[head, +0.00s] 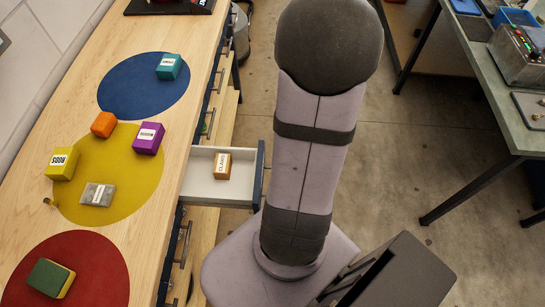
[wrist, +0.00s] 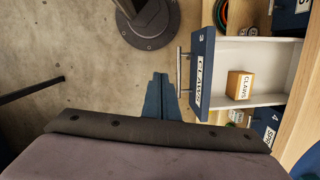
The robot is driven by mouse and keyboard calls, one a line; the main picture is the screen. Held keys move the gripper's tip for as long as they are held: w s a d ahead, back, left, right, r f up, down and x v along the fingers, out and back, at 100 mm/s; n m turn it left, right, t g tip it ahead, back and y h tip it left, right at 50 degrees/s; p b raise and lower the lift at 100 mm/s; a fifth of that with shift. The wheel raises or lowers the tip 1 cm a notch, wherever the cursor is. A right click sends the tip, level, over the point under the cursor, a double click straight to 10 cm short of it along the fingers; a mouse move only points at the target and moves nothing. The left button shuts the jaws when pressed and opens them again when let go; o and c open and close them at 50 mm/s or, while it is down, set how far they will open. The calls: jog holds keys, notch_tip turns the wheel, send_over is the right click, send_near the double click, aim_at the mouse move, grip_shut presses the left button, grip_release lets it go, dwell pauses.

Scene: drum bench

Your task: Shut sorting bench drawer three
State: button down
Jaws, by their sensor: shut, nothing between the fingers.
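Drawer three is pulled out of the bench; its navy front (wrist: 201,78) reads "3" and "CLAWS" in the wrist view. Its bar handle (wrist: 179,70) faces left there. A small orange box (wrist: 240,85) labelled "CLAWS" lies inside. In the head view the white drawer tray (head: 199,178) sticks out to the right from under the benchtop, with the same box (head: 222,165) in it. My gripper (wrist: 160,78) is shut and empty, left of the handle and apart from it in the wrist view. My arm hides it in the head view.
The wooden benchtop (head: 170,215) carries several small boxes on blue, yellow and red discs. Drawer four's navy front (wrist: 264,122) shows beside drawer three in the wrist view. Open concrete floor (head: 400,160) lies right of my arm, before a second bench (head: 490,90).

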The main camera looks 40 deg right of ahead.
jog(key=d+f+m+t+b, duration=0.1)
jog(key=d+f+m+b, duration=0.2)
jog(key=d+f+m, duration=0.2)
jog(key=w+d+r+m+t+y, duration=0.1)
jog(key=w+d+r+m+t, duration=0.1)
jog(key=w+d+r+m, duration=0.35)
jog(key=w+a+f+m+p, duration=0.1)
jog(key=w+a+f+m, duration=0.4)
jog(key=a+f, duration=0.3)
jog(key=shift+w+a+f+t+y, duration=0.2)
jog(key=shift+w+f+t+y, duration=0.15)
jog(key=shift+w+f, duration=0.6)
jog(key=shift+f+m, duration=0.1)
jog(key=shift+m, duration=0.15)
jog(key=w+a+p, duration=0.3)
jog(key=w+a, duration=1)
jog(key=shift+w+a, duration=0.25)
jog(key=shift+a, duration=0.15)
jog(key=shift+d, duration=0.1)
